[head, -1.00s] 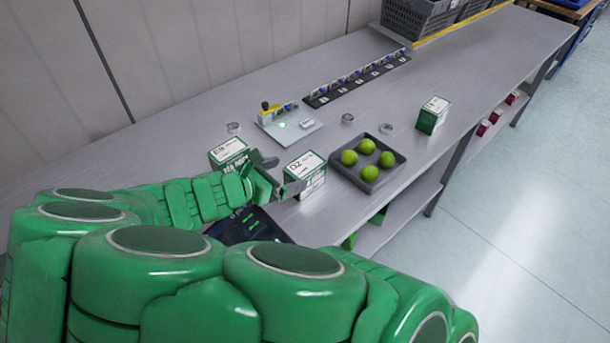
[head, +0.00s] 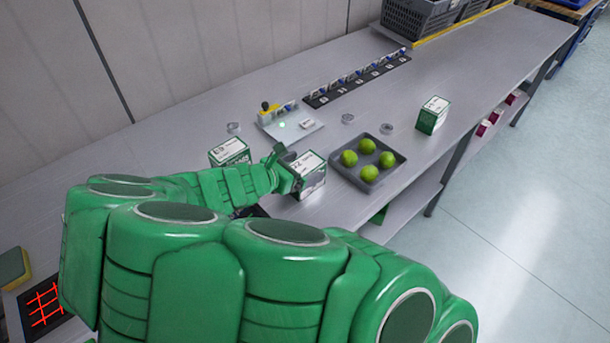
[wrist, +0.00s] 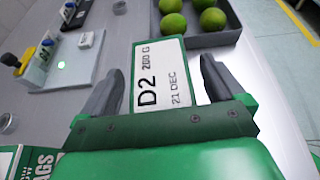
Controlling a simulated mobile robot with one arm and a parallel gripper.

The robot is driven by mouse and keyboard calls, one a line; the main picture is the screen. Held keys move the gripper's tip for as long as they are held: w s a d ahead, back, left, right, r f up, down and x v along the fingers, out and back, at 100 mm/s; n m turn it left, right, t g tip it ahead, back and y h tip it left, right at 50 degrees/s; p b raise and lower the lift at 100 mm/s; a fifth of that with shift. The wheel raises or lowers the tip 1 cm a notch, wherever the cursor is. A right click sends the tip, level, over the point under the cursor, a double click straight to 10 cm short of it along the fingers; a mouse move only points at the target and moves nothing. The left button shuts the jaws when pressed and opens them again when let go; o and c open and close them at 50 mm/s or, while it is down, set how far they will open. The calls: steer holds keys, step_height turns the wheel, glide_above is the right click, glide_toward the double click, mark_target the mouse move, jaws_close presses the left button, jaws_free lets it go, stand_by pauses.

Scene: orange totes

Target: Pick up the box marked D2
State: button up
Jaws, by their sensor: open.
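The box marked D2 (head: 308,166) is green and white and stands on the grey bench, left of the tray of green fruit. In the wrist view its white top (wrist: 160,80) reads "D2 200 G 21 DEC". My gripper (head: 284,165) is open at the left side of this box. In the wrist view the two dark fingers of my gripper (wrist: 158,88) lie to either side of the box top. Whether they touch the box, I cannot tell. The lower front of the box top is hidden by the green gripper body.
Another green and white box (head: 230,150) stands close to the left of my gripper. A dark tray (head: 394,173) with several green fruits is just right of the D2 box. A third box (head: 433,114) stands farther right. A small device plate (head: 304,133) lies behind.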

steer(key=shift+w+d, duration=0.1)
steer(key=shift+c, duration=0.2)
steer(key=c, duration=1.1)
